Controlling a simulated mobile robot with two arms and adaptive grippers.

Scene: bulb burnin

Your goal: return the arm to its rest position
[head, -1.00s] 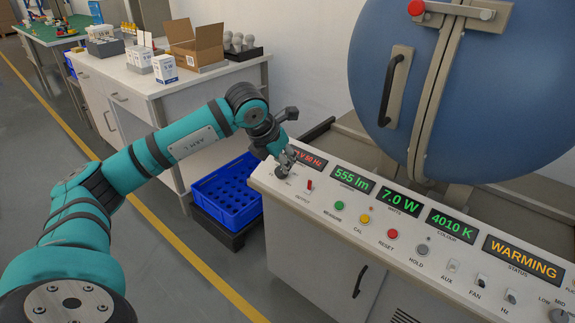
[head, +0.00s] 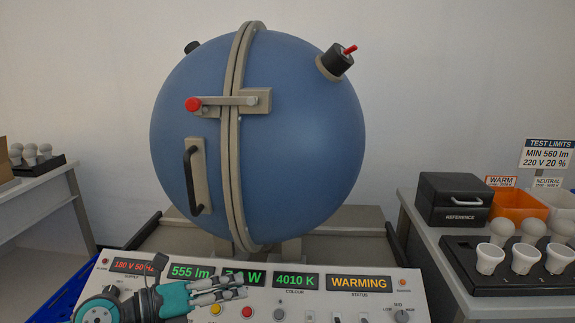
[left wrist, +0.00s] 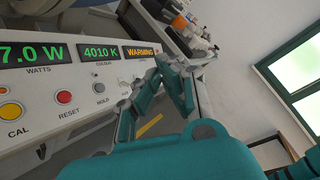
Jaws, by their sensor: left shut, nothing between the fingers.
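My left gripper (head: 238,286) is at the bottom of the head view, with its fingers pointing right across the front of the control panel (head: 262,305). It is shut and holds nothing. It covers part of the panel's buttons and the lower edge of the watts readout. In the left wrist view, the gripper (left wrist: 146,84) shows beside the panel, whose readouts include 7.0 W, 4010 K and WARMING. My right gripper is not in view.
The large blue sphere (head: 290,140) stands behind the panel, with a handle (head: 191,180) and a red-tipped latch. On the right a bench holds a black REFERENCE box (head: 455,200), an orange bin (head: 515,205) and a bulb tray (head: 490,285). A blue crate (head: 62,300) is at lower left.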

